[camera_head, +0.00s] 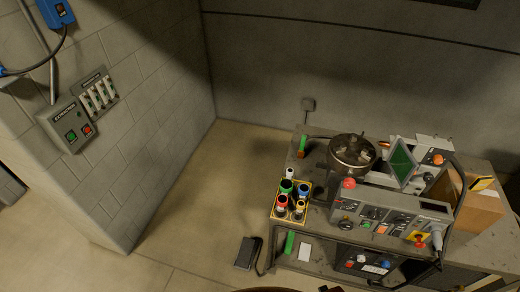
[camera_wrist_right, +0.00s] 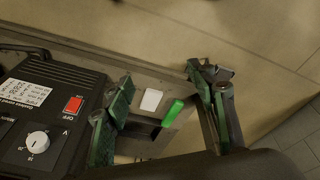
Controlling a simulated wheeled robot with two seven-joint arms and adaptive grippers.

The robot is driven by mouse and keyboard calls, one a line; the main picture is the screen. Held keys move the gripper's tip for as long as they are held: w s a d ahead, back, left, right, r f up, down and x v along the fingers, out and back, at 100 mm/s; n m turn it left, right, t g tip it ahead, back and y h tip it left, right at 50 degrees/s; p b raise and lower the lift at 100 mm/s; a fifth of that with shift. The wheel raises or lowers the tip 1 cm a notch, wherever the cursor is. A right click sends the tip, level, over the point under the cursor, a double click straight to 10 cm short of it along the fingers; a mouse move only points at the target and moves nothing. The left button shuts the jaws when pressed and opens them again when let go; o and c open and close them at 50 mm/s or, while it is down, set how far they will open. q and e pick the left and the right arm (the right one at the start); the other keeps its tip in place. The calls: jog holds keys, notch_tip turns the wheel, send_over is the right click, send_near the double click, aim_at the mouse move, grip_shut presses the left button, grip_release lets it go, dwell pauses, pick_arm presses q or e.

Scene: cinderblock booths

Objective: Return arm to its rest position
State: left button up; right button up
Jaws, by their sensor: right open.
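My right gripper (camera_wrist_right: 160,78) shows in the right wrist view with its two green-and-grey fingers spread wide apart. Nothing is held between the fingers. Behind the gap lie a white card (camera_wrist_right: 151,100) and a green block (camera_wrist_right: 172,113) near the bench edge. A dark shape at the bottom edge of the head view may be part of my arm, but too little of it shows to tell. My left gripper is in neither view.
A cluttered bench (camera_head: 322,258) stands at the right with a metal bowl (camera_head: 352,152), a control panel (camera_head: 390,215) and a yellow rack (camera_head: 278,212). A black box with a red switch (camera_wrist_right: 74,104) is beside my right gripper. Floor (camera_head: 185,215) left of the bench is mostly clear.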

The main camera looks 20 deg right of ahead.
jog(key=s+f+g, duration=0.1)
jog(key=s+f, duration=1.9)
jog(key=f, duration=0.1)
jog(key=shift+a+f+n+g+b, duration=0.15)
jog(key=shift+f+n+g+b, duration=0.15)
jog(key=shift+f+n+b, duration=0.1)
